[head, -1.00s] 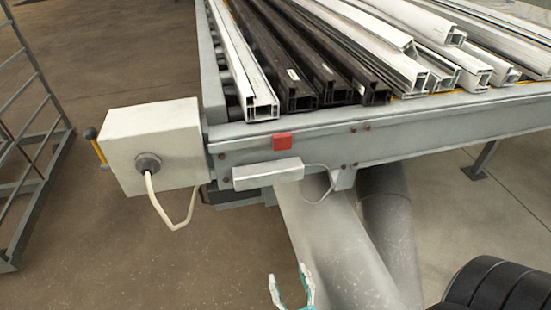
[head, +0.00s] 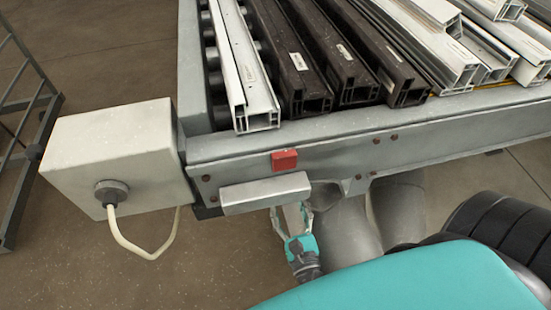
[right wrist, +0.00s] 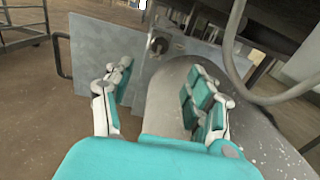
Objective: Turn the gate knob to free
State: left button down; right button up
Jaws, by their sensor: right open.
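A small dark round knob (right wrist: 157,45) on a light plate shows in the right wrist view, on a grey panel (right wrist: 95,60) beyond my fingers. I cannot read its setting. My right gripper (right wrist: 160,92) is open and empty, its fingers apart and short of the panel. In the head view my right gripper (head: 292,218) is below the bench's front edge, just under a grey block, with its fingertips partly hidden. I cannot make out the knob in the head view. My left gripper is not in view.
A pale box (head: 110,150) with a cable (head: 140,248) stands at the bench's left corner. A red block (head: 285,160) and a grey block (head: 265,193) sit on the front rail (head: 440,135). White and dark profiles (head: 300,65) lie above. A rack (head: 25,150) stands left.

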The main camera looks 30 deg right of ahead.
jog(key=p+x, duration=0.2)
jog(key=x, duration=1.2)
jog(key=shift+w, duration=0.35)
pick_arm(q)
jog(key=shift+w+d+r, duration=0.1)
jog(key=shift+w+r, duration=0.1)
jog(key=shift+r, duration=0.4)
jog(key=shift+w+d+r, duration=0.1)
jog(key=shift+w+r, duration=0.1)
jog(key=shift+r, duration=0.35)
pick_arm(e)
jog(key=c, duration=1.2)
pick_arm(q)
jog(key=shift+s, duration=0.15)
pick_arm(e)
grip_shut()
